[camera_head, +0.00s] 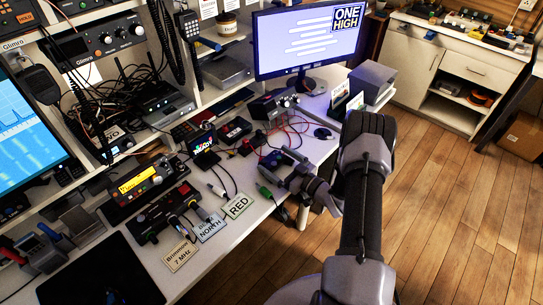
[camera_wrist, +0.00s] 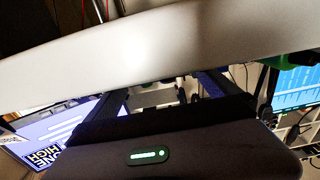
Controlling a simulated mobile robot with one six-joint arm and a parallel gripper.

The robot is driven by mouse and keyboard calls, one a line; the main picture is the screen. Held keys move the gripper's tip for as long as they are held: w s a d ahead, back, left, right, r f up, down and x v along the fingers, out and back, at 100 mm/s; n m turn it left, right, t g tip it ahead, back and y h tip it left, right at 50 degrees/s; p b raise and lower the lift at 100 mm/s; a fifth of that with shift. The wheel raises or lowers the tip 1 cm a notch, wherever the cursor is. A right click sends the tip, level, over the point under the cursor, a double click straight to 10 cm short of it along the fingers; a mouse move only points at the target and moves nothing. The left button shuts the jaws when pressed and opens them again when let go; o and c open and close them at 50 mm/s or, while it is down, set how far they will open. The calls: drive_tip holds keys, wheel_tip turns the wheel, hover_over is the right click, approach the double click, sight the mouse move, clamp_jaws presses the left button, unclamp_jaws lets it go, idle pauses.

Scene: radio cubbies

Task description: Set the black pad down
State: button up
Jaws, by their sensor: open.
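A flat black pad (camera_head: 103,277) lies on the white desk at the lower left of the head view, partly cut off by the bottom edge. My gripper (camera_head: 272,168) is over the right part of the desk, well away from that pad. No pad shows between its jaws. In the wrist view my gripper (camera_wrist: 165,92) shows two dark fingers spread apart, with a dark body and a green light below them. A broad pale band crosses the upper part of that view; I cannot tell what it is.
Radios and cables crowd the desk (camera_head: 218,260). Paper labels (camera_head: 238,207) lie near its front edge. A monitor (camera_head: 308,42) reading ONE HIGH stands at the back, beside a grey box (camera_head: 372,80). Shelves rise on the left. The wooden floor (camera_head: 455,220) is open at the right.

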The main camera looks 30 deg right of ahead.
drive_tip(key=p+v, duration=0.2)
drive_tip(key=v, duration=0.7)
drive_tip(key=w+d+r, duration=0.1)
drive_tip(key=w+d+r+h, duration=0.1)
drive_tip(key=w, duration=0.1)
drive_tip(key=w+d+r+g+h, duration=0.1)
drive_tip(key=r, duration=0.1)
drive_tip(key=shift+w+r, duration=0.1)
drive_tip(key=shift+w, duration=0.3)
drive_tip(key=w+d+r+m+g+h, duration=0.1)
drive_tip(key=w+r+m+g+h, duration=0.35)
drive_tip(key=r, duration=0.75)
drive_tip(key=s+a+r+m+h, duration=0.1)
drive_tip(key=s+a+r, duration=0.15)
drive_tip(key=r, duration=0.35)
drive_tip(key=s+a+r+m+h, duration=0.1)
drive_tip(key=s+a+r+h, duration=0.1)
drive_tip(key=a+r, duration=0.3)
drive_tip(key=s+a+r+m+g+y, duration=0.1)
drive_tip(key=s+a+r+g+y, duration=0.1)
drive_tip(key=s+a, duration=0.8)
drive_tip(key=s+a+r+m+g+y, duration=0.1)
drive_tip(key=s+a+r+g+y, duration=0.1)
drive_tip(key=s+a, duration=0.9)
drive_tip(key=s+g+y, duration=0.1)
drive_tip(key=s, duration=0.3)
drive_tip(key=shift+s+g, duration=0.2)
drive_tip(key=shift+g, duration=0.15)
